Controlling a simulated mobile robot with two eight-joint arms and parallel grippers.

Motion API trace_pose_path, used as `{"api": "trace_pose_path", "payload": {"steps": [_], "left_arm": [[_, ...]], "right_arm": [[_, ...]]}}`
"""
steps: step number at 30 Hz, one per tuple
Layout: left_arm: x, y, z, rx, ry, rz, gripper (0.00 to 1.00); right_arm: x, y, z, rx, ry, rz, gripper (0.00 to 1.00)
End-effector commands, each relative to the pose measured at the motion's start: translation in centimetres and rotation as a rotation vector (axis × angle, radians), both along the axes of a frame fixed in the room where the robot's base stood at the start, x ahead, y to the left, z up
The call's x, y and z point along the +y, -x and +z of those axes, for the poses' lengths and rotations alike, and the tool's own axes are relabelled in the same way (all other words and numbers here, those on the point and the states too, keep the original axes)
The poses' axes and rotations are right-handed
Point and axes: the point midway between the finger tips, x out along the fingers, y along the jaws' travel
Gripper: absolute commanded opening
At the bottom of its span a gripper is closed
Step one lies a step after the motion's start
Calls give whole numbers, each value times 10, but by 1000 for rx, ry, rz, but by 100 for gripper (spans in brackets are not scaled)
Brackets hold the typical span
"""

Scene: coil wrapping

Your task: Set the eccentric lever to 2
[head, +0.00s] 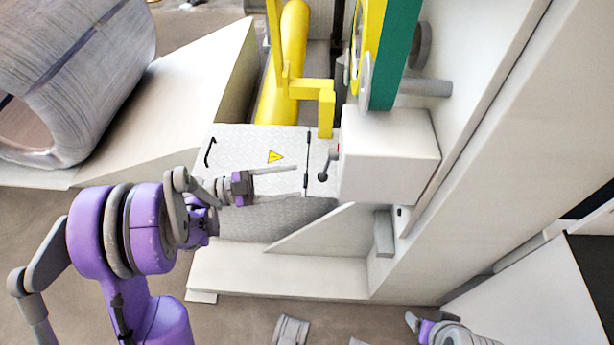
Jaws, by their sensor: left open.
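A small dark lever (326,165) stands on the pale plate beside the white box, with a bit of red at its upper end. I take it for the eccentric lever. Its number marks are too small to read. My left gripper (300,181) comes in from the left above the plate. Its two long grey fingers are spread apart with nothing between them and point right. The fingertips end a little left of the lever and appear not to touch it. Part of my right arm (455,333) shows at the bottom edge; no right gripper fingers can be made out.
The white box (388,165) stands directly right of the lever. A yellow bracket (326,112) hangs just above it. The checkered plate (230,145) bears a black handle and a warning triangle (275,157). A large wrapped coil (75,70) lies at upper left. Floor shows in front.

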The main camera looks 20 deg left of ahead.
Motion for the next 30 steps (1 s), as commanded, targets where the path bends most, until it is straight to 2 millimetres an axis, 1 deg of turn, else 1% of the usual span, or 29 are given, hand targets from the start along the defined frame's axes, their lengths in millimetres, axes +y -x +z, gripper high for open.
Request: {"api": "trace_pose_path", "payload": {"steps": [1, 4, 6, 10, 26, 28, 30], "left_arm": [[11, 4, -1, 0, 0, 4, 61], [25, 10, -3, -1, -1, 3, 61], [32, 14, -4, -1, -1, 2, 61], [39, 17, -6, 0, 1, 1, 61], [39, 18, -6, 0, -1, -1, 61], [36, 17, -6, 21, -4, -4, 61], [27, 17, -7, 91, -13, -14, 61]], "right_arm": [[0, 0, 2, -1, 0, 0, 73], [0, 0, 4, -1, 0, 0, 73], [0, 1, 4, -1, 0, 0, 73], [0, 1, 5, -1, 0, 0, 73], [0, 1, 5, -1, 0, 0, 73], [0, 1, 5, -1, 0, 0, 73], [0, 1, 5, -1, 0, 0, 73]]}}
